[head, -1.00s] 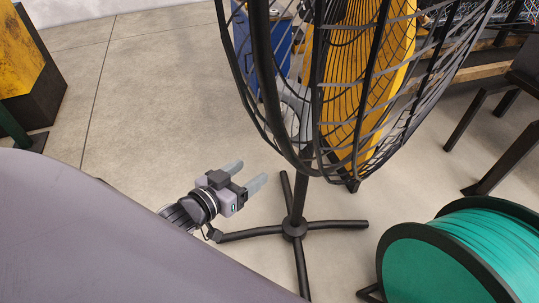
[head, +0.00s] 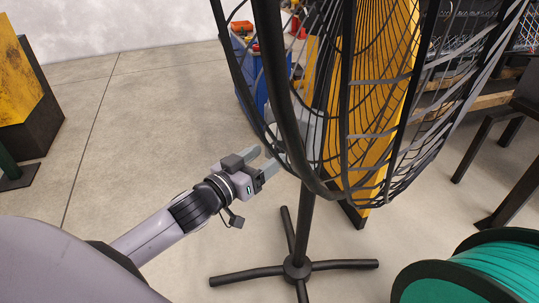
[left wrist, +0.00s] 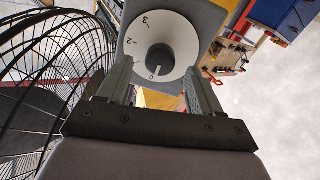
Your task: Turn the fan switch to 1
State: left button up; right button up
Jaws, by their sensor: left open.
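The fan (head: 290,110) with its black wire cage stands on a black four-legged base (head: 297,268). In the left wrist view its switch is a white round dial (left wrist: 183,35) on a grey box, with a dark grey knob (left wrist: 160,58) in the middle. I read 3, 2 and 0 on the dial; the 1 is not readable beside the left-hand finger. A pale mark on the knob points towards 0. My left gripper (head: 267,160) is open, its fingers (left wrist: 158,68) on either side of the knob in that view; contact cannot be told. My right gripper is not in view.
The fan cage (left wrist: 60,75) is close on the left of my left gripper in the wrist view. A green spool (head: 480,280) stands at lower right and a yellow-black block (head: 25,90) at far left. The concrete floor on the left is clear.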

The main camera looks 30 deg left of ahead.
pick_arm(q)
jog(key=shift+x, duration=0.8)
jog(key=shift+w, duration=0.35)
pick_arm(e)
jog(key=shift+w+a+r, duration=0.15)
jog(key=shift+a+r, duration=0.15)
pick_arm(q)
jog(key=c, duration=1.1)
jog(key=shift+o, duration=0.2)
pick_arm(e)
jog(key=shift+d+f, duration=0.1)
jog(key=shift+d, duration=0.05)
